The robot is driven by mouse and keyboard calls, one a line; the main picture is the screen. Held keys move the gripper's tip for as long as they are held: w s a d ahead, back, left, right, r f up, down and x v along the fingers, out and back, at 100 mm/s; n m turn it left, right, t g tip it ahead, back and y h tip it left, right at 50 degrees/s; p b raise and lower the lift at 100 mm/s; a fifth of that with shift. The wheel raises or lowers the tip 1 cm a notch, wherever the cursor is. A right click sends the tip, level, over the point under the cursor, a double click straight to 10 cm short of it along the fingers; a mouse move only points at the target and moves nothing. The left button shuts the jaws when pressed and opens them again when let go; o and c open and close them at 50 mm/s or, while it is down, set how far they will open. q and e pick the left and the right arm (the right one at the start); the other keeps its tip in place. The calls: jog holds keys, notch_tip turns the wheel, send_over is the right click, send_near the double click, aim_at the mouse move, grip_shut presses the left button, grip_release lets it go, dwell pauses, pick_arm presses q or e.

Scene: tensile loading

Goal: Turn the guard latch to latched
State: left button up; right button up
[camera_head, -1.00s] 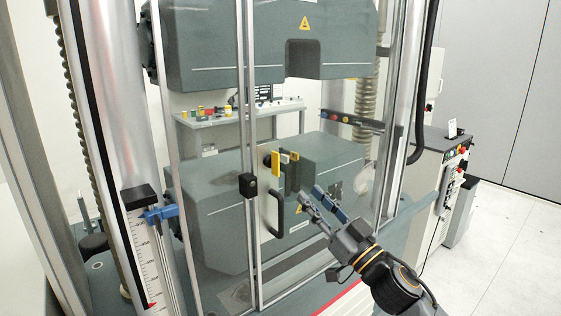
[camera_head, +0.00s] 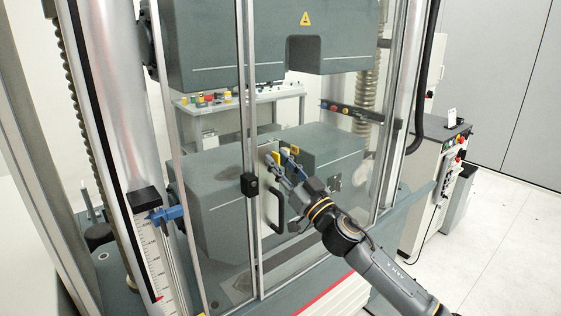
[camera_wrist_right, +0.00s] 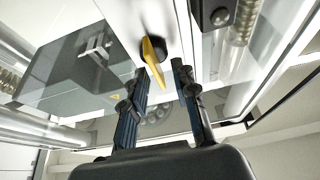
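The guard latch (camera_head: 274,157) is a small yellow lever on a dark round hub, on the clear guard door near the door's upright frame. In the right wrist view the yellow lever (camera_wrist_right: 154,62) points down into the gap between my fingers, slanted a little. My right gripper (camera_head: 281,165) is at the latch in the head view and partly covers it. Its two fingers (camera_wrist_right: 159,72) are apart, one on each side of the lever, with gaps visible. Whether a finger touches the lever I cannot tell. My left gripper is not in view.
A black door handle (camera_head: 272,211) sits just below the latch, close to my right gripper. A black block (camera_head: 249,184) is on the door frame to the left. The grey machine body (camera_head: 215,205) stands behind the clear guard. Open floor (camera_head: 500,250) lies at right.

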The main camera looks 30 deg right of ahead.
grip_shut()
jog(key=shift+n, duration=0.4)
jog(key=n+g+y, duration=0.1)
jog(key=n+y, duration=0.2)
jog(key=n, duration=0.2)
jog(key=shift+a, duration=0.1)
jog(key=n+y, duration=0.1)
jog(key=n, duration=0.2)
jog(key=n+g+y, duration=0.1)
jog(key=n, duration=0.2)
jog(key=shift+a+g+p, duration=0.15)
jog(key=shift+g+p, duration=0.15)
jog(key=n+g+p, duration=0.1)
jog(key=n, duration=0.2)
jog(key=n+g+y+p, duration=0.1)
jog(key=n, duration=0.2)
jog(key=shift+a+f+n+y, duration=0.1)
jog(key=shift+f+n+y, duration=0.05)
jog(key=shift+n+y, duration=0.15)
jog(key=n+g+p, duration=0.1)
jog(key=n, duration=0.1)
jog(key=shift+f+n+g, duration=0.15)
jog(key=shift+n+g, duration=0.15)
jog(key=shift+n, duration=0.1)
jog(key=shift+f+n+p, duration=0.1)
jog(key=shift+n+p, duration=0.4)
jog(key=shift+p, duration=0.1)
jog(key=shift+f, duration=0.1)
